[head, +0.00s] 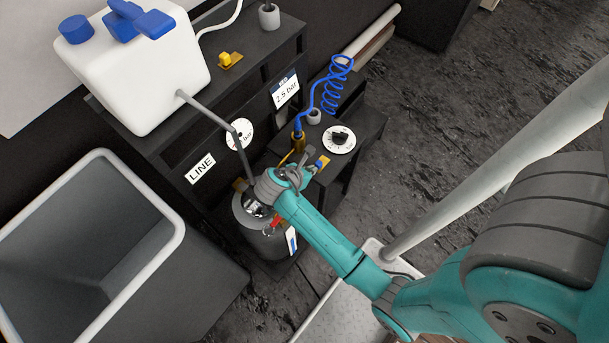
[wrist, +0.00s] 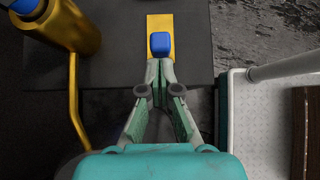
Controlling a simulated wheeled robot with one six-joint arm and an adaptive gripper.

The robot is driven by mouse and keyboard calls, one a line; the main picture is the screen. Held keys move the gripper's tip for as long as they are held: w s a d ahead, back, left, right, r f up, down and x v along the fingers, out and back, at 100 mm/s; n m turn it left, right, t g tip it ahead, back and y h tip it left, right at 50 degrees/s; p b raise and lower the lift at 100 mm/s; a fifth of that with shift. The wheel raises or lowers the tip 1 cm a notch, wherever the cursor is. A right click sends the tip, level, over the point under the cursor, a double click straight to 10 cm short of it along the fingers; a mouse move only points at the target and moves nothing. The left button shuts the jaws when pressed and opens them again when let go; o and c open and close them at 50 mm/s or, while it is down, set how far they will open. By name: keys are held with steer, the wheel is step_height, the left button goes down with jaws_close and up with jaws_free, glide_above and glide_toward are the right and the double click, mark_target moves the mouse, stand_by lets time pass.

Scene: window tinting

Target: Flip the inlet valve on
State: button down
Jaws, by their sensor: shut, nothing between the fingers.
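A small blue switch lever (wrist: 160,43) stands on a yellow plate (wrist: 159,21) at the edge of a dark bench top; I take it for the inlet valve, though no label on it is readable. It also shows in the head view (head: 322,162), just right of my gripper (head: 309,153). In the wrist view my gripper (wrist: 161,68) is shut and empty, its fingertips right at the near side of the blue lever. I cannot tell whether they touch it. My gripper hides part of the plate in the head view.
A brass fitting (head: 298,142) with a coiled blue hose (head: 335,88) stands close by, beside a dial (head: 338,139). A dark pot (head: 263,236) sits below my wrist. A white tank (head: 150,65) and a large grey bin (head: 175,225) are to the left.

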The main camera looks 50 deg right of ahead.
mark_target(319, 161)
steer(key=shift+d, duration=0.35)
steer(key=shift+w+d, duration=0.1)
steer(key=shift+d, duration=1.55)
